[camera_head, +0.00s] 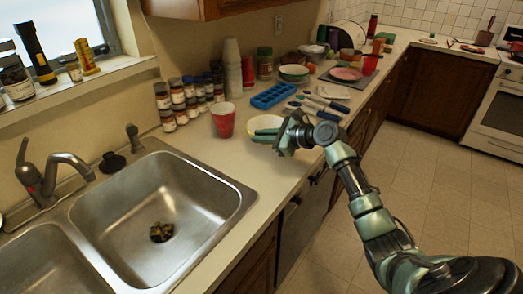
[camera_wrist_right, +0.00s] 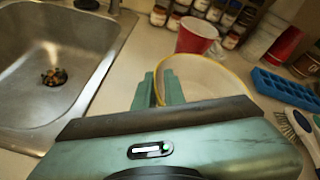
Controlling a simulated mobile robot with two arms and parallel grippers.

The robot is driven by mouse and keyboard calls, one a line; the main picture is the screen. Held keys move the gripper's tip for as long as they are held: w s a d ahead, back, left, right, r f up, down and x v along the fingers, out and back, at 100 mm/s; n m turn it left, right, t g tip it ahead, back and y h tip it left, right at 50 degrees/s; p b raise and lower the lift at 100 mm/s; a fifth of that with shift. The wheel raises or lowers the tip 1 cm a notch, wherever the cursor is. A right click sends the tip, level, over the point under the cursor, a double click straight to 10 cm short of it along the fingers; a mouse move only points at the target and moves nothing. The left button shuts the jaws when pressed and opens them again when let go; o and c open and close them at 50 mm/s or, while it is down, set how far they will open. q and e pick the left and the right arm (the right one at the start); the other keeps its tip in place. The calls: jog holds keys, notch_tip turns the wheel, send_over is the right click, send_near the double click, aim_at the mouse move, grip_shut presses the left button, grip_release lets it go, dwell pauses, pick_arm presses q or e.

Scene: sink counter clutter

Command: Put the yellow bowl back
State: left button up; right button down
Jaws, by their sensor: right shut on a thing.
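The yellow bowl (camera_head: 265,121) is on the counter just right of the red cup, pale inside; in the right wrist view its yellow rim and cream inside (camera_wrist_right: 210,78) show. My right gripper (camera_head: 263,135) reaches it from the front right. In the right wrist view the fingers (camera_wrist_right: 160,88) are shut on the bowl's near left rim. The bowl looks upright, at or very near the counter top; I cannot tell if it touches. Its near side is partly hidden by the gripper. My left gripper is not in view.
A red cup (camera_head: 223,120) stands close beside the bowl. Several spice jars (camera_head: 178,95) line the wall. A blue ice tray (camera_head: 272,96) and several brushes or utensils (camera_head: 322,105) lie behind. The sink (camera_head: 160,205) is at front left. Bare counter (camera_head: 262,172) lies between.

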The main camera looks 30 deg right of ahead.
jog(key=shift+f, duration=2.65)
jog(key=c, duration=1.5)
grip_release()
jog(key=shift+f, duration=0.15)
jog(key=b+v, duration=0.1)
jog(key=v, duration=1.1)
